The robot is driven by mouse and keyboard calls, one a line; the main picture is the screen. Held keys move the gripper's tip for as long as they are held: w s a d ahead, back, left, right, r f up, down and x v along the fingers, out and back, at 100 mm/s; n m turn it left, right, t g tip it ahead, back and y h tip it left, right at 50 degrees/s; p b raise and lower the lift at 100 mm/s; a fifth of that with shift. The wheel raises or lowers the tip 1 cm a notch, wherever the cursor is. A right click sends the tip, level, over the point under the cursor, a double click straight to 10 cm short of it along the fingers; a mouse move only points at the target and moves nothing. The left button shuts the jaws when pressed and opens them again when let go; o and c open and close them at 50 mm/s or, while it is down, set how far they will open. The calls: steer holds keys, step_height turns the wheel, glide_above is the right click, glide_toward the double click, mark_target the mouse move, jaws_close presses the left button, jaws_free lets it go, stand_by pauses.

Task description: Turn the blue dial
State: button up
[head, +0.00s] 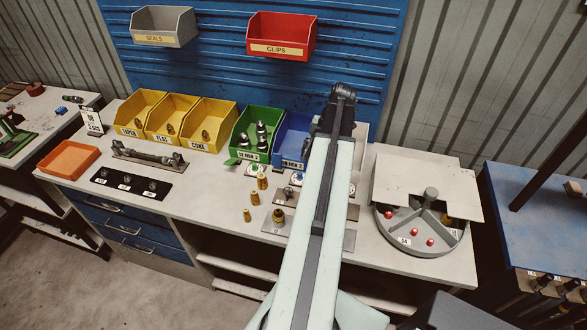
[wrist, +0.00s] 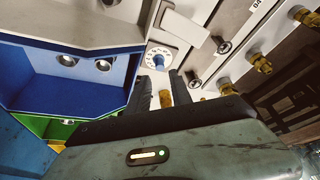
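The blue dial (wrist: 157,58) is a small blue knob on a round white marked plate. In the wrist view it shows just beyond my fingertips, roughly in line with the gap between them. My gripper (wrist: 161,82) is open, its two dark fingers apart. No contact with the dial shows, and the remaining distance is hard to judge. In the head view a small white dial with a blue knob (head: 297,179) sits in front of the blue bin (head: 291,143), left of my arm. My fingers are hidden there behind my arm.
A green-knobbed dial (head: 252,169) sits before the green bin (head: 243,154). Brass fittings (head: 262,182) stand on the bench near my arm; one (wrist: 165,98) shows between my fingers in the wrist view. A round grey carousel (head: 425,240) stands right of my arm.

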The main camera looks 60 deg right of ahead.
mark_target(301, 173)
steer(key=b+x, duration=0.7)
steer(key=x, duration=0.1)
steer(key=shift+w, duration=0.1)
steer(key=shift+c, duration=0.4)
jaws_close()
